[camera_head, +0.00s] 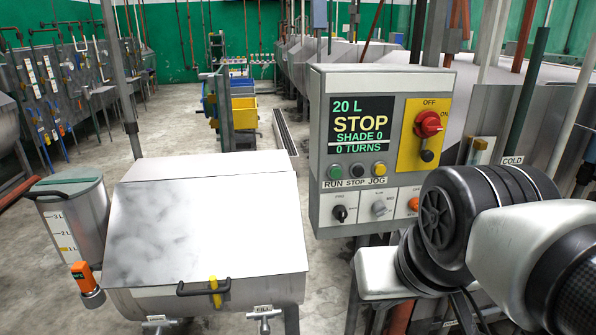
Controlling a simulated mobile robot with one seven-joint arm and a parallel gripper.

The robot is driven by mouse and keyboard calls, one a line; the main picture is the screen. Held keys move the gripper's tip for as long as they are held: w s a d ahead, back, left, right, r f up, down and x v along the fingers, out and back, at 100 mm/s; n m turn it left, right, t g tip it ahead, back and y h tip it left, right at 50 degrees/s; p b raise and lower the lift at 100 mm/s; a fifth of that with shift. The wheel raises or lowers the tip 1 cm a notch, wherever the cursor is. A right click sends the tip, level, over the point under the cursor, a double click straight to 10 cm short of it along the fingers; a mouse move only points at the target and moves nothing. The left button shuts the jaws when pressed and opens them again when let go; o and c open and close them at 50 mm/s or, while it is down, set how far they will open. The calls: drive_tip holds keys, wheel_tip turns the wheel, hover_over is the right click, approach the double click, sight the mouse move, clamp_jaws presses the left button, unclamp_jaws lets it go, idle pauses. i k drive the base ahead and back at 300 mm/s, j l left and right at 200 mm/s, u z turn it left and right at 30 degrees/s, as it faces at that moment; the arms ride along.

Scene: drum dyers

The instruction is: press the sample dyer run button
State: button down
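The sample dyer's control box (316,120) stands upright right of the middle. Its display (378,104) reads "20 L", "STOP", "SHADE 0" and "0 TURNS". Below it is a row of three buttons. The green run button (334,172) is at the left, above the "RUN" label. A dark stop button (356,171) is in the middle and a yellow jog button (379,169) at the right. The buttons are unobstructed in this view. My black and white arm links fill the lower right, beside the box's lower right corner. My gripper does not show.
The dyer's metal lid (215,215) is down, with a black handle (203,288) in front. A red rotary switch (428,124) sits on a yellow plate. Three knobs line the box's bottom. A measuring can (75,215) stands at the left. The floor aisle (170,125) is open behind.

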sight(335, 173)
drive_tip(key=i+l+u, duration=0.15)
drive_tip(key=u, duration=0.2)
drive_tip(key=i+l+u, duration=0.1)
drive_tip(key=u, duration=0.3)
drive_tip(key=l, duration=0.1)
